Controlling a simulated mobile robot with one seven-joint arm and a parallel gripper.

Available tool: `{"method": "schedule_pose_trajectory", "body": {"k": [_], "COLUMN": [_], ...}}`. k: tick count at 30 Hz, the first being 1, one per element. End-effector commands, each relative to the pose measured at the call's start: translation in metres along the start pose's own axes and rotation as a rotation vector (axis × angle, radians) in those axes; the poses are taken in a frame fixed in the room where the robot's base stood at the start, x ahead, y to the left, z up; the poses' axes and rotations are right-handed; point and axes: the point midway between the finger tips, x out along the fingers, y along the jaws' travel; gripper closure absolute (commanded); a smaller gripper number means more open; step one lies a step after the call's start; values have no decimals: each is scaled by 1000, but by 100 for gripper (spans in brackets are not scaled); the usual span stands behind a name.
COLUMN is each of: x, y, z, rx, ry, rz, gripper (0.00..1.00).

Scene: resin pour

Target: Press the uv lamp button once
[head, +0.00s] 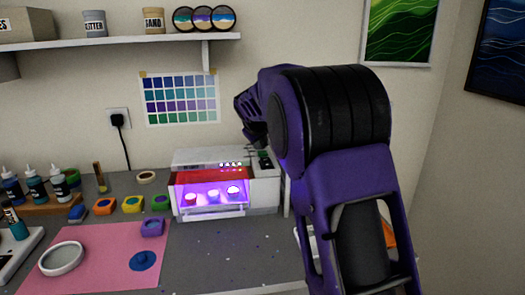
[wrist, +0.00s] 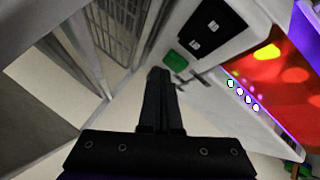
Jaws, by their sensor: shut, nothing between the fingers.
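The uv lamp (head: 190,159) is a white box on the bench with a red tinted front; its inside glows purple over several small round pieces. A row of white indicator lights is lit on it, also seen in the wrist view. The green button (wrist: 175,61) sits beside a black switch panel (wrist: 205,30) on the lamp's white casing. My gripper (wrist: 158,76) is shut and empty, its fingertips just beside and below the green button in the wrist view. I cannot tell whether they touch it. In the head view my arm comes in from the right, above the lamp's right end.
Coloured moulds (head: 132,204), bottles (head: 34,187) and a pink mat (head: 100,260) with a round dish (head: 62,259) lie to the left. A shelf (head: 130,44) hangs above. The grey bench (head: 230,262) in front of the lamp is mostly clear.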

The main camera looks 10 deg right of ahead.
Motion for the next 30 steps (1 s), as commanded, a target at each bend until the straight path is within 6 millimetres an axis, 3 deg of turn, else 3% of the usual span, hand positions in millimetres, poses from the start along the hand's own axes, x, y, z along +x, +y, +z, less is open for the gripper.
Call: {"method": "schedule_pose_trajectory", "body": {"k": [14, 30], "x": [-6, -39], "y": [4, 28], "z": [-4, -28], "rx": [1, 1], "ry": [1, 2], "rz": [0, 1], "gripper": [100, 100]}}
